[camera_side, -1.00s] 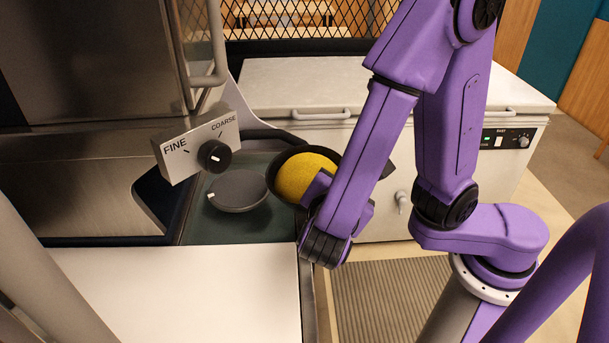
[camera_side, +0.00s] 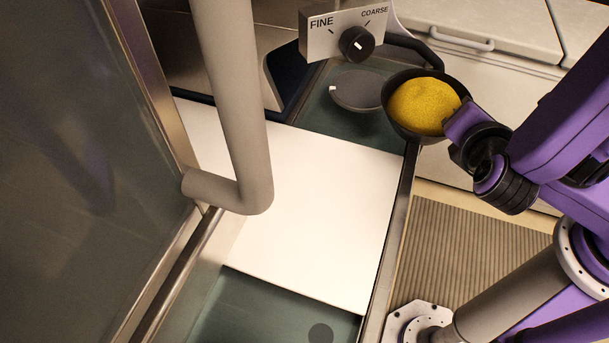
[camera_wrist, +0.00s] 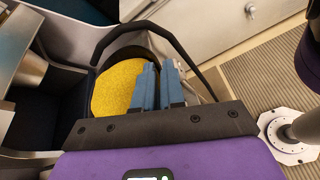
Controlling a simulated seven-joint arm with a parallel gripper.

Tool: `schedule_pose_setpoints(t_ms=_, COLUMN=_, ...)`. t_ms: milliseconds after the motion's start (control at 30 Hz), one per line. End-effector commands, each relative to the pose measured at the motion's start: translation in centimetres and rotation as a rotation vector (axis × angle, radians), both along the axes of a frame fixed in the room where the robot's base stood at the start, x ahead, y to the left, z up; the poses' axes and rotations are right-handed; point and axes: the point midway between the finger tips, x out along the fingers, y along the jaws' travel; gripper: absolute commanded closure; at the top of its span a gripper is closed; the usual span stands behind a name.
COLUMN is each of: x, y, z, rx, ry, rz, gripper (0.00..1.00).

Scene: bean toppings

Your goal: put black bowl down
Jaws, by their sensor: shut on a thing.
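The black bowl (camera_side: 403,128) is full of a fine yellow topping (camera_side: 424,106). In the side view it is held at the right edge of the dark green surface, beside the round grey disc. My gripper (camera_side: 455,118) is shut on the bowl's right rim. In the wrist view the blue fingertips (camera_wrist: 158,85) are close together at the rim, and the yellow topping (camera_wrist: 118,86) shows to their left. The bowl looks about level. I cannot tell how far its base is above the surface. Much of the bowl's wall is hidden in the wrist view.
A grey disc (camera_side: 357,90) lies left of the bowl, under a FINE/COARSE box with a black knob (camera_side: 356,43). A white board (camera_side: 310,200) is clear in front. A thick grey handle (camera_side: 235,120) stands at left. A white cabinet (camera_side: 490,75) is behind.

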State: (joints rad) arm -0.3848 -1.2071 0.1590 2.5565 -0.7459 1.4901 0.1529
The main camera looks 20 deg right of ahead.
Motion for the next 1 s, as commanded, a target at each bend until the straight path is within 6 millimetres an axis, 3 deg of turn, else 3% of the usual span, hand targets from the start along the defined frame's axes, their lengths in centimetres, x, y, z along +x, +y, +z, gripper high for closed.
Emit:
schedule_pose_setpoints(t_ms=567, x=0.1, y=4.4, z=3.0, rx=0.037, ry=0.038, rz=0.640, gripper=1.00)
schedule_pose_setpoints(t_ms=1000, x=-3.5, y=7.2, z=8.5, rx=0.047, ry=0.093, rz=1.261, gripper=1.00)
